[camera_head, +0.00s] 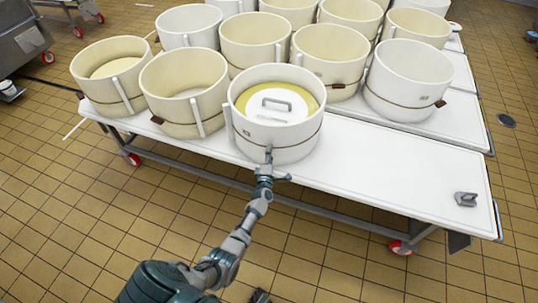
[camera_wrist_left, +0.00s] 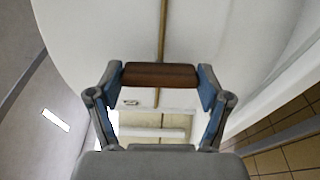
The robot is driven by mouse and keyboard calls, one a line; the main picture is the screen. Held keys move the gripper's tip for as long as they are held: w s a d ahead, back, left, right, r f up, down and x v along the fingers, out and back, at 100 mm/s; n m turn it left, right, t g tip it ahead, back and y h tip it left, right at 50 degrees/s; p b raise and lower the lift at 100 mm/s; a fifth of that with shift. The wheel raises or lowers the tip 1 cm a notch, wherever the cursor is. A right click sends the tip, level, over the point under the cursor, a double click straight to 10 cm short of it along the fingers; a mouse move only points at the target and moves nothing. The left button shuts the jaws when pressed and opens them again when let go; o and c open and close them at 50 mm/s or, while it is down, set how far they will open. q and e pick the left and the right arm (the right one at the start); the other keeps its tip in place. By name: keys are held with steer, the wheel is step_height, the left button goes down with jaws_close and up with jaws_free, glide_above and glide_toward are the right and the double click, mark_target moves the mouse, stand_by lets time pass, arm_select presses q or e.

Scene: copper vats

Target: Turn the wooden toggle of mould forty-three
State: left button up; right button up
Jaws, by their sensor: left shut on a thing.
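The mould at the table's front edge is a white round tub (camera_head: 285,152) with a cord around it. A white lid with a grey handle (camera_head: 277,104) sits inside its yellowish rim. My left gripper (camera_head: 268,160) is at the mould's front wall. In the left wrist view the brown wooden toggle (camera_wrist_left: 160,75) lies between the fingertips of my left gripper (camera_wrist_left: 160,82), which touch its two ends. The toggle lies across the cord (camera_wrist_left: 163,30). In the head view the gripper hides the toggle. No mould number is readable. My right gripper is not seen.
Several other moulds stand close behind and to the left, including a cream one (camera_head: 186,95) and a white one (camera_head: 408,80). The white table (camera_head: 400,175) is bare to the right, except for a grey handle-like piece (camera_head: 466,199) near its corner. Tiled floor lies around.

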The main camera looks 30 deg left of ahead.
arm_select(q)
steer(key=shift+d+f+m, duration=0.25)
steer(key=shift+f+m, duration=0.05)
steer(key=shift+f, duration=0.1)
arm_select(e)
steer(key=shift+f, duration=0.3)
arm_select(q)
steer(key=o, duration=1.1)
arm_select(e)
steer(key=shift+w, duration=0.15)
arm_select(q)
steer(key=shift+r, duration=0.2)
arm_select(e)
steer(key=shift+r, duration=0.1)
arm_select(q)
steer(key=v, duration=1.2)
steer(key=shift+f, duration=0.15)
